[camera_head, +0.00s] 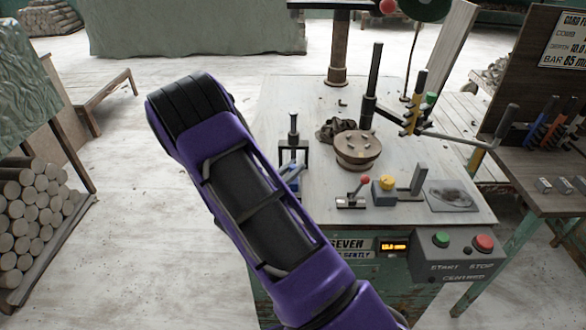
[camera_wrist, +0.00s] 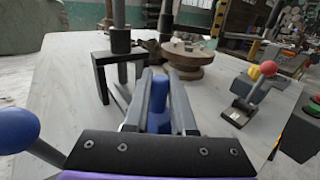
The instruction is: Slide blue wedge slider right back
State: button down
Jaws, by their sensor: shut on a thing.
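The blue wedge slider (camera_wrist: 158,104) stands between the two grey fingers of my gripper (camera_wrist: 159,73) in the wrist view, and the fingers are shut on it. In the head view a small part of the blue slider (camera_head: 292,173) shows at the left edge of the table, beside my purple arm. My arm hides the gripper there. A dark frame with a vertical post (camera_wrist: 120,68) stands just beyond and left of the slider; it also shows in the head view (camera_head: 293,140).
A round wooden turntable (camera_head: 357,152) stands behind the slider. A red-knobbed lever (camera_head: 352,200) and a yellow button box (camera_head: 385,189) sit to the right. A blue ball knob (camera_wrist: 17,130) is close at the wrist view's left. The pale table (camera_head: 320,218) has bare room between.

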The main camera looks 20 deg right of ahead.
jog(key=shift+w, duration=0.1)
jog(key=shift+w+d+b, duration=0.15)
jog(key=shift+w+d, duration=0.15)
jog(key=shift+w, duration=0.4)
jog(key=shift+w+d+b, duration=0.15)
jog(key=shift+w+d, duration=0.15)
jog(key=shift+w, duration=0.4)
jog(key=c, duration=0.7)
grip_release()
jog(key=shift+c, duration=0.2)
jog(key=v, duration=1.7)
jog(key=shift+s+a, duration=0.15)
jog(key=shift+s, duration=0.1)
